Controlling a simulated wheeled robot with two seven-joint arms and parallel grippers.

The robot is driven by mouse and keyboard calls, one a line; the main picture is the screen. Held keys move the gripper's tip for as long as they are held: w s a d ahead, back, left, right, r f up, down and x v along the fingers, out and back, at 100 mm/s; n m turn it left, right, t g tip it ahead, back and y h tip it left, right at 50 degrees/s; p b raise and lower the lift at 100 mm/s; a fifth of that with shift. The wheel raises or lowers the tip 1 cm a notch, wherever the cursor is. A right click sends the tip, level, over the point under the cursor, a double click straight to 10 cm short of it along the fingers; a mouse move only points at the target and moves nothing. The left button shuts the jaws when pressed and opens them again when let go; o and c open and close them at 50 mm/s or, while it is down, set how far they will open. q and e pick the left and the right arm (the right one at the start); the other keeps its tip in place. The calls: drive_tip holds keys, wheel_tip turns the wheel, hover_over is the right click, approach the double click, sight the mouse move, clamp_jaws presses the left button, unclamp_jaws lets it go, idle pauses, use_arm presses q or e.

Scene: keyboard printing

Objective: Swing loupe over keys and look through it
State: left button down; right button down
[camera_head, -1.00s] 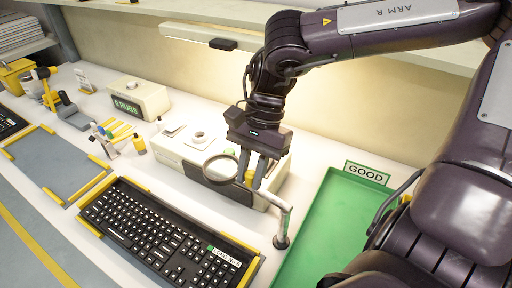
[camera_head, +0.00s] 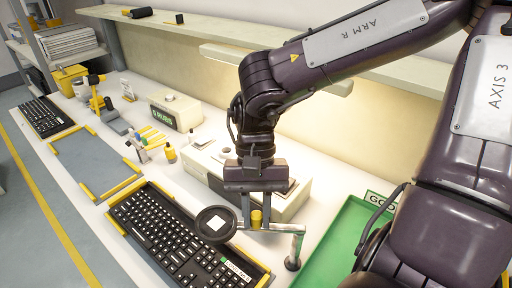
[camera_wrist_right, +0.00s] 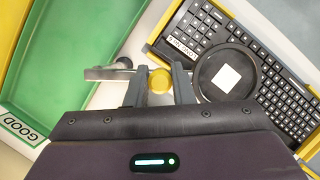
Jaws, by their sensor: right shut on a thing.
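The loupe (camera_head: 215,225) is a round dark-rimmed lens on a metal swing arm (camera_head: 285,228), which stands on a short post at the right. In the head view the lens overlaps the upper right part of the black keyboard (camera_head: 165,228). In the right wrist view the loupe (camera_wrist_right: 228,73) also lies over part of the keyboard (camera_wrist_right: 270,100), with a pale square in its glass. My right gripper (camera_head: 256,222) is shut on the yellow knob (camera_wrist_right: 159,80) of the loupe arm, one finger on each side. My left gripper is not in view.
A green tray (camera_head: 330,250) marked GOOD lies to the right. A pale box (camera_head: 290,203) stands behind the loupe, and a labelled box (camera_head: 177,110) farther back. An empty yellow-cornered mat (camera_head: 90,165) lies left of the keyboard. A shelf runs above.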

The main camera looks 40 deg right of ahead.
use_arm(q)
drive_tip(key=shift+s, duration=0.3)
use_arm(e)
drive_tip(key=shift+a, duration=0.15)
drive_tip(key=c, duration=1.2)
unclamp_jaws()
drive_tip(key=shift+s, duration=0.1)
drive_tip(key=shift+c, duration=0.2)
drive_tip(key=shift+r, duration=0.2)
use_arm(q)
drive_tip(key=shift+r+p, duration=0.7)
use_arm(e)
drive_tip(key=v, duration=0.7)
drive_tip(key=shift+r, duration=0.2)
drive_tip(key=shift+f, duration=0.1)
